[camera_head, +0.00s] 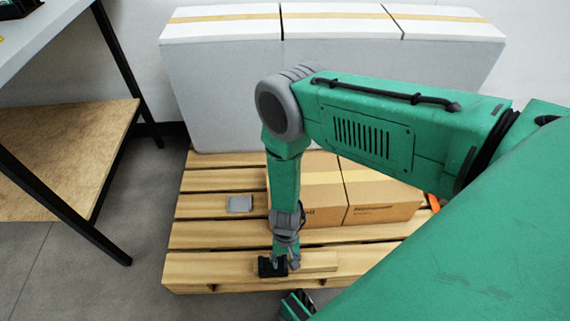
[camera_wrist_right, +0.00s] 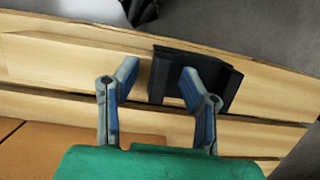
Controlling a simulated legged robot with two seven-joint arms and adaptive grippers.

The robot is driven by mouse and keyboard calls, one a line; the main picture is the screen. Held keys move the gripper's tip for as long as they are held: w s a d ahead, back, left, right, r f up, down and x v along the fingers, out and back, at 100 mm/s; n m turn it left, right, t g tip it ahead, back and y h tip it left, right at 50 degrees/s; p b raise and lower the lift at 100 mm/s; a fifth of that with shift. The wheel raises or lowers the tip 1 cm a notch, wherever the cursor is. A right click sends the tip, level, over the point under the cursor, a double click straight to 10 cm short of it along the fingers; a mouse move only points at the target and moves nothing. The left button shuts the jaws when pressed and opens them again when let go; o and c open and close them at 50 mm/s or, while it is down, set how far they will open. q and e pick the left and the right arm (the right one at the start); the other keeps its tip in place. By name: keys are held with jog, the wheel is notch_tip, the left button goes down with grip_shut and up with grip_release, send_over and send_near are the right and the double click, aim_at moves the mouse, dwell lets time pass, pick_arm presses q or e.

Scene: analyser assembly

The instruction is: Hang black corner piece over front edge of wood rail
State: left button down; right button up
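The black corner piece (camera_head: 268,268) rests at the front edge of the pallet, at the left end of the pale wood rail (camera_head: 320,262). In the right wrist view the piece (camera_wrist_right: 222,90) is a dark plate with raised walls, beside the rail (camera_wrist_right: 70,65). I cannot tell whether it hooks over the rail's edge. My right gripper (camera_head: 281,264) points down at it. In the wrist view its fingers (camera_wrist_right: 158,80) are apart, on either side of the piece's left wall, with gaps showing. My left gripper is not recognisable in either view.
The slatted pallet (camera_head: 215,235) carries a small grey plate (camera_head: 240,203) and cardboard boxes (camera_head: 375,205). Large white boxes (camera_head: 220,90) stand behind. A table with a wooden shelf (camera_head: 60,160) is at left. A green-and-black part of mine shows at the bottom.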

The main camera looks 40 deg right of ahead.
jog(key=shift+r+p, duration=2.85)
jog(key=shift+r, duration=0.7)
jog(key=shift+s+d+r, duration=0.15)
jog(key=shift+d+r, duration=0.05)
jog(key=s+d+r+n+t+p, duration=0.1)
jog(key=s+d+r+n+p, duration=0.1)
jog(key=r, duration=0.7)
jog(key=s+d+r+n+t+h+p, duration=0.1)
jog(key=s+r+p, duration=0.4)
jog(key=r, duration=0.5)
jog(key=s+d+r+n+p, duration=0.3)
jog(key=s+d+r+n, duration=0.1)
jog(key=r, duration=0.6)
jog(key=shift+d+t+h, duration=0.3)
jog(key=shift+t+h, duration=0.1)
jog(key=shift+s, duration=0.15)
